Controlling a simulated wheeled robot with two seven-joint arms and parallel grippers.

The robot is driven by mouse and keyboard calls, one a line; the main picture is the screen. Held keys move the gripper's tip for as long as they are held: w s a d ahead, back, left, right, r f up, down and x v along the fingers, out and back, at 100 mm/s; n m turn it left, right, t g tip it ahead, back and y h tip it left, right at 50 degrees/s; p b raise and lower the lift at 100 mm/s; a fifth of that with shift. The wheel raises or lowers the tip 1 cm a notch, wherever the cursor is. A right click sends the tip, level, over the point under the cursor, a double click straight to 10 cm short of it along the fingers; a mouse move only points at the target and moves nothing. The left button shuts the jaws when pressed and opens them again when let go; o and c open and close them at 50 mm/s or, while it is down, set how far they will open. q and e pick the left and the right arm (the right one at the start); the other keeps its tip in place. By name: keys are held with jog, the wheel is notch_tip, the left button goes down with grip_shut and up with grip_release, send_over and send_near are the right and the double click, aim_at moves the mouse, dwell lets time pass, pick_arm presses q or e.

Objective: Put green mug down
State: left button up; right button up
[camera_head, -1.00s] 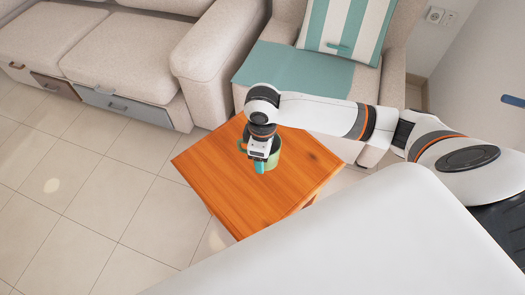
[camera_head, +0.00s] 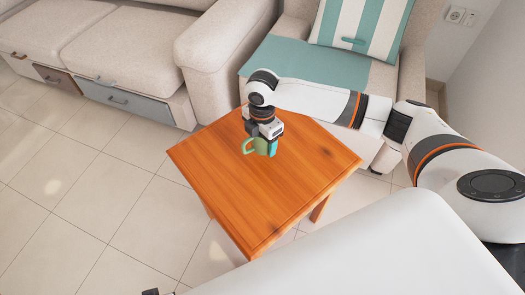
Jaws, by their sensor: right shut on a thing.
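The green mug (camera_head: 259,147) is over the far part of the orange-brown wooden table (camera_head: 240,200), with its handle to the left. My right gripper (camera_head: 268,141) comes down from above and is shut on the mug; it hides the mug's top. A teal patch shows at the mug's right side. I cannot tell whether the mug's base touches the tabletop.
The tabletop in front of the mug is bare. A beige armchair with a teal throw (camera_head: 300,68) and striped cushion (camera_head: 360,22) stands behind the table. A beige sofa (camera_head: 110,45) is at the left. Tiled floor (camera_head: 90,215) is clear.

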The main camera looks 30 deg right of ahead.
aim_at(262, 148)
notch_tip(262, 148, down, 4)
jog(key=shift+r+b, duration=0.25)
jog(key=shift+b, duration=0.2)
jog(key=shift+f, duration=0.45)
pick_arm(q)
jog(key=r, duration=0.2)
jog(key=w+r, duration=0.1)
jog(key=r, duration=0.1)
jog(key=shift+f, duration=0.15)
pick_arm(e)
jog(key=o, duration=1.1)
jog(key=shift+f, duration=0.1)
jog(key=shift+o, duration=0.2)
jog(key=shift+r, duration=0.3)
pick_arm(q)
jog(key=s+f+p, duration=0.2)
jog(key=s+f, duration=0.1)
jog(key=f, duration=0.5)
jog(key=shift+s+a+f+p, duration=0.15)
jog(key=shift+f+p, duration=0.2)
pick_arm(e)
notch_tip(262, 148, up, 12)
jog(key=shift+f, duration=0.15)
